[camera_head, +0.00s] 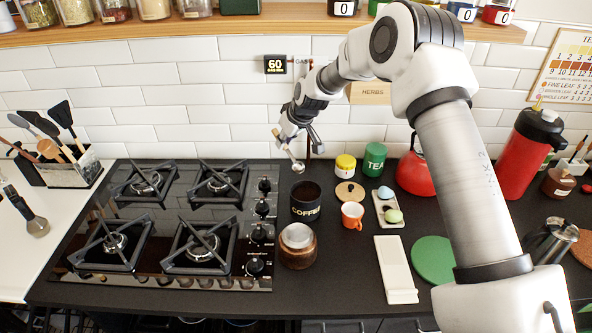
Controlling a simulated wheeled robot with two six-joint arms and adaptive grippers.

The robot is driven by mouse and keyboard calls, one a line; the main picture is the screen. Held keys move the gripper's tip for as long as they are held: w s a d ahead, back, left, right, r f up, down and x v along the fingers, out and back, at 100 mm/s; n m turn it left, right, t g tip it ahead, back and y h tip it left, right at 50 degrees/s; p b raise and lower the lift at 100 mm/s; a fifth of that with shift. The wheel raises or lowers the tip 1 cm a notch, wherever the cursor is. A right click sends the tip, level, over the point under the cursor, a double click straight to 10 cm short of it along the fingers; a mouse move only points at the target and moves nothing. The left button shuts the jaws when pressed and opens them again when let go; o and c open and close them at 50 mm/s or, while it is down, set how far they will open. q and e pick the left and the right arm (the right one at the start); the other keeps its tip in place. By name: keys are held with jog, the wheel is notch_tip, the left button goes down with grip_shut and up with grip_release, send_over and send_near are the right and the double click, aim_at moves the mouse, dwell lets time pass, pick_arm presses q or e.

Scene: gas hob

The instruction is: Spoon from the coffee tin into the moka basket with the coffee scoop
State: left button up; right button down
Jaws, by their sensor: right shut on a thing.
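The black coffee tin (306,209), marked COFFEE, stands open just right of the hob. My right gripper (291,141) is above and behind it, shut on the coffee scoop (298,167). The scoop's small metal bowl hangs above the tin's opening, apart from it; its contents are too small to tell. What looks like the pale metal moka basket (297,235) sits in a round brown wooden holder (297,259) in front of the tin. My left gripper is not in view.
The gas hob (180,282) lies left of the tin. A wooden lid (349,193), an orange cup (352,216) and a white tray (394,265) are to the right. A red kettle (414,175) stands behind my right arm. A tiled wall is behind.

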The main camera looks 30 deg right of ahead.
aim_at(289, 151)
jog(key=shift+s+d, duration=0.2)
jog(key=shift+s+f, duration=0.1)
jog(key=shift+s, duration=0.1)
jog(key=s+f+b, duration=0.1)
jog(key=f+b, duration=0.1)
jog(key=f, duration=0.1)
jog(key=s+f+b, duration=0.1)
jog(key=f+b, duration=0.1)
jog(key=f, duration=0.2)
jog(key=s+f+b, duration=0.1)
jog(key=f+b, duration=0.1)
jog(key=f, duration=0.1)
jog(key=shift+s+d+f+b, duration=0.2)
jog(key=shift+s+d+b, duration=0.1)
jog(key=shift+s, duration=0.05)
jog(key=r+g+p, duration=0.1)
jog(key=p, duration=0.3)
jog(key=w+r+g+p, duration=0.1)
jog(key=r+p, duration=0.1)
jog(key=p, duration=0.3)
jog(key=shift+w+a+r, duration=0.1)
jog(key=r+p, duration=0.1)
jog(key=p, duration=0.1)
jog(key=w+r+g+p, duration=0.1)
jog(key=shift+w+a+r+g+p, duration=0.1)
jog(key=shift+w+r+g+p, duration=0.15)
jog(key=shift+r+g+p, duration=0.1)
jog(key=shift+w+r+g+h+p, duration=0.3)
jog(key=shift+r+g+p, duration=0.1)
jog(key=shift+r, duration=0.3)
